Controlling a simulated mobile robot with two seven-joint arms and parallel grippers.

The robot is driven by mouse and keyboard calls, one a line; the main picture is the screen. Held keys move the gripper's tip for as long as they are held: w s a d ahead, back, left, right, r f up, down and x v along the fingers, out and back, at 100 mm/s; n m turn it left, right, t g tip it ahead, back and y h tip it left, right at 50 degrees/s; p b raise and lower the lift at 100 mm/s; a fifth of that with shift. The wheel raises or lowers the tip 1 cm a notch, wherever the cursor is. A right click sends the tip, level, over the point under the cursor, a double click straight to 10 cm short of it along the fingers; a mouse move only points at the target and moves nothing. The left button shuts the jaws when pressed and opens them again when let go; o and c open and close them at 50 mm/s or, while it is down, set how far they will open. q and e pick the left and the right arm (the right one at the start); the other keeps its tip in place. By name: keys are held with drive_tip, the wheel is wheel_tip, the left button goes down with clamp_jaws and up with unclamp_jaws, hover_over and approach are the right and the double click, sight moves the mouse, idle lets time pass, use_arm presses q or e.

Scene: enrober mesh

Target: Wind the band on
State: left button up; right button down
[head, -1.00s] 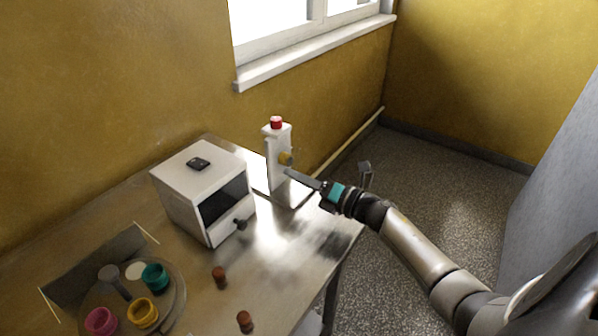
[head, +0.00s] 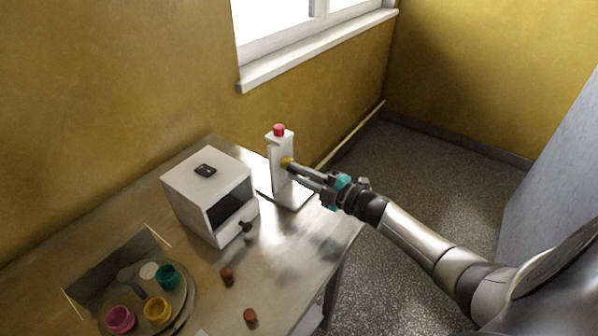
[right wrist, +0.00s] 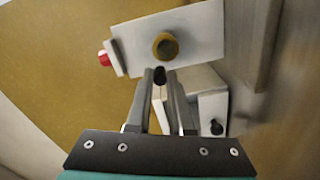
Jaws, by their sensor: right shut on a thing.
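A white upright stand (head: 279,172) with a red button (head: 279,130) on top is at the back right of the metal table. My right gripper (head: 291,170) is level and shut on this peg at the knob. It also shows in the right wrist view (right wrist: 160,78). How the peg joins the knob is hard to see. My left gripper is not in view.
A white box (head: 208,190) with a dark opening and a handle stands left of the stand. A round tray (head: 183,317) with pink, yellow and green cups is at the front left. Two small brown pieces (head: 227,275) lie near the table's front. The table is clear between.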

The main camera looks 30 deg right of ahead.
drive_tip(key=shift+w+d+r+m+p, duration=0.1)
drive_tip(key=shift+r+m+p, duration=0.1)
drive_tip(key=shift+m, duration=0.55)
drive_tip(key=shift+s+d+r+m+p, duration=0.1)
drive_tip(key=shift+d+m+p, duration=0.1)
drive_tip(key=shift+m, duration=0.5)
drive_tip(key=shift+w+d+r+m+p, duration=0.1)
drive_tip(key=shift+m+p, duration=0.1)
drive_tip(key=shift+m, duration=0.55)
drive_tip(key=c, duration=0.8)
unclamp_jaws()
drive_tip(key=v, duration=1.5)
drive_tip(key=shift+p, duration=0.45)
